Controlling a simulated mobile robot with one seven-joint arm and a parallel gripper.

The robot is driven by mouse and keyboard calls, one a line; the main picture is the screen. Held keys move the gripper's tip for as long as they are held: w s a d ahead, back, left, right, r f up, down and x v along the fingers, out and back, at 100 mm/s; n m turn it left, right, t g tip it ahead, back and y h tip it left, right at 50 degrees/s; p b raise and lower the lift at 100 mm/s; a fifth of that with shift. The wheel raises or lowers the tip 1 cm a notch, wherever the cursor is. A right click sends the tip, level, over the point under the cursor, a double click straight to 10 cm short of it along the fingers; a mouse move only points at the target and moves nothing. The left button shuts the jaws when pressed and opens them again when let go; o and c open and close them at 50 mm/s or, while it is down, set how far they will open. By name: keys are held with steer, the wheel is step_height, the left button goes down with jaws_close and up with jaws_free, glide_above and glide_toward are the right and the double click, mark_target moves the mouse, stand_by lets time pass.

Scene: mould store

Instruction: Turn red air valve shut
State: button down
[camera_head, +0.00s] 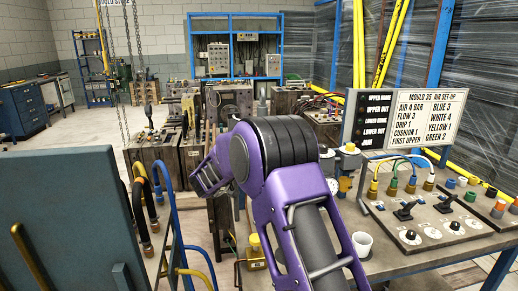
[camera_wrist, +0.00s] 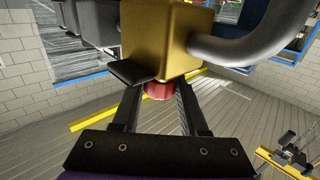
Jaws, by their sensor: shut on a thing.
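The red air valve knob (camera_wrist: 158,91) shows in the wrist view, just below a brass-coloured block (camera_wrist: 165,35). My gripper (camera_wrist: 157,95) has its two dark fingers on either side of the red knob and is shut on it. The upper part of the knob is hidden by the block and a black tab in front of it. In the head view my purple arm reaches away to the left, and the valve and my fingertips are hidden.
A grey pipe (camera_wrist: 245,45) curves off the block's right side. In the head view a bench panel (camera_head: 435,215) with valves and hoses stands right, with a white cup (camera_head: 362,244) near its edge.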

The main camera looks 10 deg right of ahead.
stand_by(0.3)
steer(key=shift+c, duration=2.2)
jaws_free()
steer(key=v, duration=1.2)
steer(key=shift+r, duration=0.1)
